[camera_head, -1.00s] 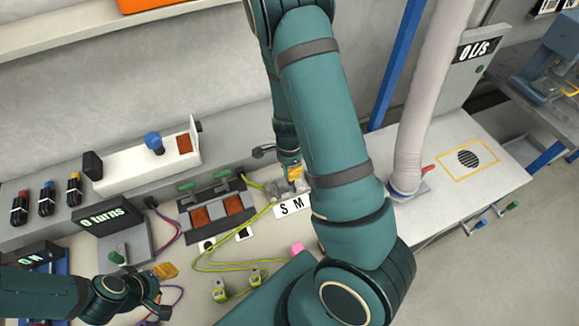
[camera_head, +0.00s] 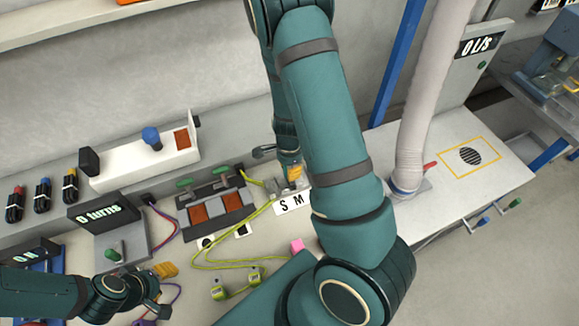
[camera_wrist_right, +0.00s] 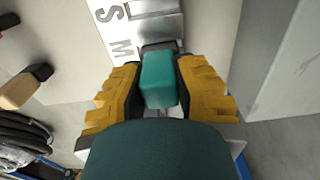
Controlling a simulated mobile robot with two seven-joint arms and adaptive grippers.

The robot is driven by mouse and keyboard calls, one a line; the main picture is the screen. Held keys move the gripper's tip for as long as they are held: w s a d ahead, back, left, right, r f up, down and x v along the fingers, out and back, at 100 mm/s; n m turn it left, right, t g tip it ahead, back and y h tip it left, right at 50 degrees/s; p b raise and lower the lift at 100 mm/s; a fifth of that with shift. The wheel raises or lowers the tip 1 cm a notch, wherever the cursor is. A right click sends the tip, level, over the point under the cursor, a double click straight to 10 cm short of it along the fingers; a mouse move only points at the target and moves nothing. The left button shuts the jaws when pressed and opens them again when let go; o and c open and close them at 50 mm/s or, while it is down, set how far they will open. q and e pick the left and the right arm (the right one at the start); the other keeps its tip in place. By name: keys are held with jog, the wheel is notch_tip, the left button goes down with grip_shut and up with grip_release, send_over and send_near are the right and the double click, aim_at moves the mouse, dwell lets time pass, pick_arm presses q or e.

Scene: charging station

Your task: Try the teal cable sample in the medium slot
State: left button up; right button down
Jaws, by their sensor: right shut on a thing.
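The teal cable sample (camera_wrist_right: 158,78) is a small block between the yellow finger pads of my right gripper (camera_wrist_right: 160,90), which is shut on it. In the right wrist view its far end meets or overlaps a dark opening (camera_wrist_right: 158,47) of the grey slot block (camera_wrist_right: 155,28), beside the letter M; how deep it sits I cannot tell. In the head view my right gripper (camera_head: 292,175) is over the slot block behind the white S M label (camera_head: 290,203), and my arm hides the rest. My left gripper (camera_head: 162,290) looks open and empty at lower left.
The white table with a hose (camera_head: 410,150) is right.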

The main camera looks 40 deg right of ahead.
pick_arm(q)
jog(key=shift+f+b, duration=0.85)
pick_arm(e)
jog(key=shift+f, duration=1.1)
jog(key=c, duration=0.8)
grip_release()
jog(key=shift+o, duration=0.2)
jog(key=shift+r, duration=0.1)
notch_tip(320, 180, up, 12)
jog(key=shift+f, duration=0.1)
